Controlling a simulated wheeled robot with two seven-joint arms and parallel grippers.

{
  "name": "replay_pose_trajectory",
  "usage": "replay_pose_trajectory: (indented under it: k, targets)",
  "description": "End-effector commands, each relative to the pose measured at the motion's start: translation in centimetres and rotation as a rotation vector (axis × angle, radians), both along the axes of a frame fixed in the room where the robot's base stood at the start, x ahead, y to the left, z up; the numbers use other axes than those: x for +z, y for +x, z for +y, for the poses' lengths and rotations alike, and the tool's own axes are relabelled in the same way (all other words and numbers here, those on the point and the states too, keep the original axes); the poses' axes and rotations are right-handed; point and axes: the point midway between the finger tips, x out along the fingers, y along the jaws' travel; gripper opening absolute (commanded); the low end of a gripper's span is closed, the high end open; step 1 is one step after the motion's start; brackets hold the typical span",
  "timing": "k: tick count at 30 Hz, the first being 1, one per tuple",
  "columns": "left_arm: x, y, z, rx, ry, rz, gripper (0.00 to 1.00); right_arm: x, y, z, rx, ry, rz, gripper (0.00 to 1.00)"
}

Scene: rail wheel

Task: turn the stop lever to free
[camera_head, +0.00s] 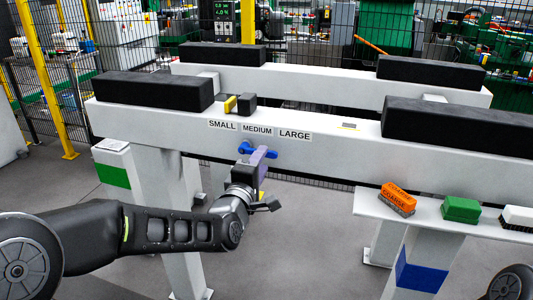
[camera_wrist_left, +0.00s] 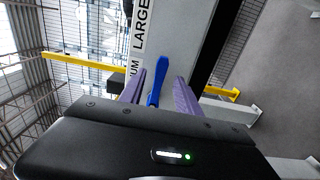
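A blue lever (camera_head: 245,148) sits on the front face of the near white beam, below the labels SMALL, MEDIUM and LARGE. My left gripper (camera_head: 260,157) is at the lever, and its purple fingers cover part of it in the head view. In the left wrist view the blue lever (camera_wrist_left: 156,82) shows between the fingers of my left gripper (camera_wrist_left: 158,92). The fingers stand apart, with gaps beside the lever. Whether the lever's pivot is covered, I cannot tell. My right gripper is not in view.
A yellow and black block (camera_head: 231,104) sits on the near beam (camera_head: 350,150) above the labels. Black blocks (camera_head: 155,91) lie on both beams. A shelf (camera_head: 440,222) at right holds an orange brush (camera_head: 397,198), a green block (camera_head: 461,209) and a white-topped brush (camera_head: 517,216).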

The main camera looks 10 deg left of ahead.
Motion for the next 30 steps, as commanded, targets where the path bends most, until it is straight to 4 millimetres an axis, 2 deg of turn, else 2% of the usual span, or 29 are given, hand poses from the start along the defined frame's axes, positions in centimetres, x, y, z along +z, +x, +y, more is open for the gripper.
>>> replay_pose_trajectory:
  k: [3,9,19,30]
  targets:
    - [0.0,2.0,-0.1,0.001,0.000,0.001,0.40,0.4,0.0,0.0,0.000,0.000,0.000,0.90]
    - [0.0,4.2,-0.3,0.000,0.000,0.001,0.40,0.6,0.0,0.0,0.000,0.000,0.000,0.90]
    - [0.0,4.6,-0.3,0.000,0.000,0.001,0.40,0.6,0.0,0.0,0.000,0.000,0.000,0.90]
    - [0.0,4.6,-0.3,0.000,0.000,0.001,0.09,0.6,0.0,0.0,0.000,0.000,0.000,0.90]
